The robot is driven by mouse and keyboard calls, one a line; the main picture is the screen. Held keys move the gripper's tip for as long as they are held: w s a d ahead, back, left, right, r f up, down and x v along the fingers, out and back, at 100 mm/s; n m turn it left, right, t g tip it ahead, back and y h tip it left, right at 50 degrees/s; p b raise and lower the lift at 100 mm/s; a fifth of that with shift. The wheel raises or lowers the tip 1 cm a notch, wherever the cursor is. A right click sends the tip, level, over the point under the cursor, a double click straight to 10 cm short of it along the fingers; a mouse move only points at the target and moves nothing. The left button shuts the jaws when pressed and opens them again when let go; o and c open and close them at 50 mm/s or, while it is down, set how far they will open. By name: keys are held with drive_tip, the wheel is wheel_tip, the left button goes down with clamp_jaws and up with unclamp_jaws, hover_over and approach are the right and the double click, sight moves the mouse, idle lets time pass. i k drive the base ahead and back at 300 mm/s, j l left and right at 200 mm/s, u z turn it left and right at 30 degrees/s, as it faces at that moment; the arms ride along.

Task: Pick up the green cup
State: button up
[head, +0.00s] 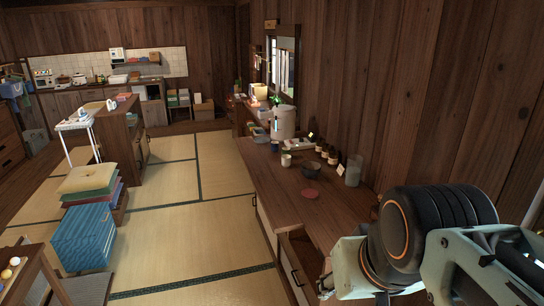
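A small pale cup (286,160), perhaps faintly green, stands upright on the long wooden counter (265,183) along the right wall. It is small in the head view, so I cannot be sure of its colour. No other cup in view is clearly green. My arm fills the lower right corner, nearer to me than the cup and well apart from it. I cannot make out my gripper's fingertips.
Near the cup are a dark bowl (311,169), a flat red disc (310,194), a clear glass jar (353,171), several dark bottles and a white cylindrical container (284,122). Left of the counter, the tatami floor (190,235) is open. Stacked cushions (88,180) sit further left.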

sight(286, 153)
drive_tip(key=i+j+u, duration=0.65)
drive_tip(key=i+u, duration=0.15)
drive_tip(key=i+j, duration=0.15)
drive_tip(key=i, duration=0.45)
drive_tip(key=i+j, duration=0.15)
drive_tip(key=i, duration=0.45)
drive_tip(key=i+z, duration=0.35)
drive_tip(key=i+j+z, duration=0.1)
drive_tip(key=i+z, duration=0.3)
drive_tip(key=i, duration=0.2)
drive_tip(key=i+z, duration=0.25)
drive_tip(key=z, duration=0.15)
drive_tip(key=i+z, duration=0.2)
drive_tip(key=z, duration=0.2)
drive_tip(key=i+j+z, duration=0.1)
drive_tip(key=i+z, duration=0.15)
drive_tip(key=z, duration=0.15)
drive_tip(key=i+j+z, duration=0.15)
drive_tip(key=z, duration=0.25)
drive_tip(key=i+j+z, duration=0.2)
drive_tip(key=z, duration=0.2)
drive_tip(key=j+z, duration=0.2)
drive_tip(key=k, duration=0.05)
